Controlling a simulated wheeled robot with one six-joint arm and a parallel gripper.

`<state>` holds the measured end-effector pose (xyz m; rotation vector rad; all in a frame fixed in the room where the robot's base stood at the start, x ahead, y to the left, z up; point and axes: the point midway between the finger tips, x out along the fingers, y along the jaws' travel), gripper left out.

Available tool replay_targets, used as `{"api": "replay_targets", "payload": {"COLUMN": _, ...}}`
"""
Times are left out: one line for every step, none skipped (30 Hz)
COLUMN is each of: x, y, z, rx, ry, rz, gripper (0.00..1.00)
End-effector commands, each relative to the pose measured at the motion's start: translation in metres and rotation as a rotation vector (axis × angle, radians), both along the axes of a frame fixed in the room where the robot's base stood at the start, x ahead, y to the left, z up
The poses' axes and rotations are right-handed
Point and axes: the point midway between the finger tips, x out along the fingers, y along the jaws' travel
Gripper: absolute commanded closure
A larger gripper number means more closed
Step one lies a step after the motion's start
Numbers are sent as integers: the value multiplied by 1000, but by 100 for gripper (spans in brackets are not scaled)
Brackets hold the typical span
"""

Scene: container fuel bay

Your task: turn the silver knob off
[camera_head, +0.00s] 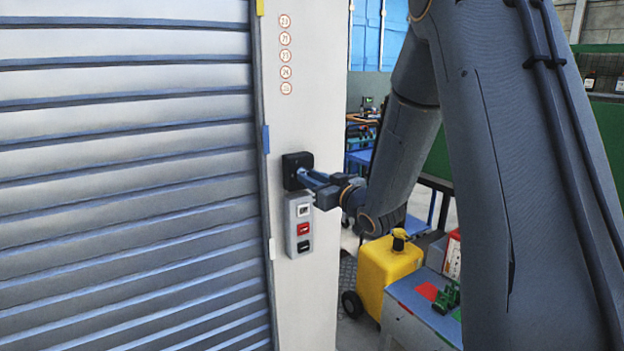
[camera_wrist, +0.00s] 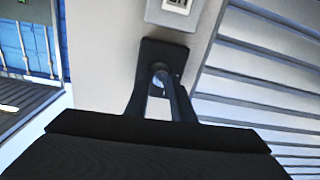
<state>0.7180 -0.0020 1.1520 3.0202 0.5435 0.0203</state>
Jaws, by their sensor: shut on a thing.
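The silver knob (camera_wrist: 161,76) sits on a black square plate (camera_head: 292,165) on the pale post. In the head view the knob is mostly hidden by my gripper. My gripper (camera_head: 310,178) reaches the plate from the right, with its fingers at the knob. In the wrist view my gripper (camera_wrist: 160,92) has a finger on each side of the knob and is shut on it. The knob's exact angle is hard to read in either view.
A grey control box (camera_head: 300,225) with red and black buttons is just below the plate. A ribbed roller shutter (camera_head: 130,180) fills the left. A yellow wheeled container (camera_head: 385,272) and a blue-grey bench (camera_head: 425,312) stand at the lower right.

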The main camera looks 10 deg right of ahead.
Motion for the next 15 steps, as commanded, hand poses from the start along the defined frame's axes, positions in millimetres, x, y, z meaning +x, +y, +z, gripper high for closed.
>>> {"api": "replay_targets", "payload": {"x": 0, "y": 0, "z": 0, "rx": -3, "ry": -1, "rz": 0, "gripper": 100}}
{"api": "replay_targets", "payload": {"x": 0, "y": 0, "z": 0, "rx": -6, "ry": -2, "rz": 0, "gripper": 100}}
{"api": "replay_targets", "payload": {"x": 0, "y": 0, "z": 0, "rx": -10, "ry": -4, "rz": 0, "gripper": 100}}
{"api": "replay_targets", "payload": {"x": 0, "y": 0, "z": 0, "rx": -16, "ry": -5, "rz": 0, "gripper": 100}}
{"api": "replay_targets", "payload": {"x": 0, "y": 0, "z": -1, "rx": -23, "ry": -7, "rz": 0, "gripper": 100}}
{"api": "replay_targets", "payload": {"x": 0, "y": 0, "z": -1, "rx": -33, "ry": -11, "rz": 0, "gripper": 100}}
{"api": "replay_targets", "payload": {"x": 0, "y": 0, "z": -1, "rx": -44, "ry": -14, "rz": 0, "gripper": 100}}
{"api": "replay_targets", "payload": {"x": 0, "y": 0, "z": -1, "rx": -56, "ry": -19, "rz": 0, "gripper": 100}}
{"api": "replay_targets", "payload": {"x": 0, "y": 0, "z": -1, "rx": -73, "ry": -24, "rz": 0, "gripper": 100}}
{"api": "replay_targets", "payload": {"x": 0, "y": 0, "z": -1, "rx": -90, "ry": -30, "rz": 0, "gripper": 100}}
{"api": "replay_targets", "payload": {"x": 0, "y": 0, "z": -1, "rx": -106, "ry": -35, "rz": 0, "gripper": 100}}
{"api": "replay_targets", "payload": {"x": 0, "y": 0, "z": -1, "rx": -133, "ry": -45, "rz": 0, "gripper": 100}}
{"api": "replay_targets", "payload": {"x": 0, "y": 0, "z": -1, "rx": -153, "ry": -51, "rz": 0, "gripper": 100}}
{"api": "replay_targets", "payload": {"x": 1, "y": 1, "z": -1, "rx": -176, "ry": -59, "rz": 1, "gripper": 100}}
{"api": "replay_targets", "payload": {"x": 1, "y": 1, "z": -2, "rx": -208, "ry": -70, "rz": 0, "gripper": 100}}
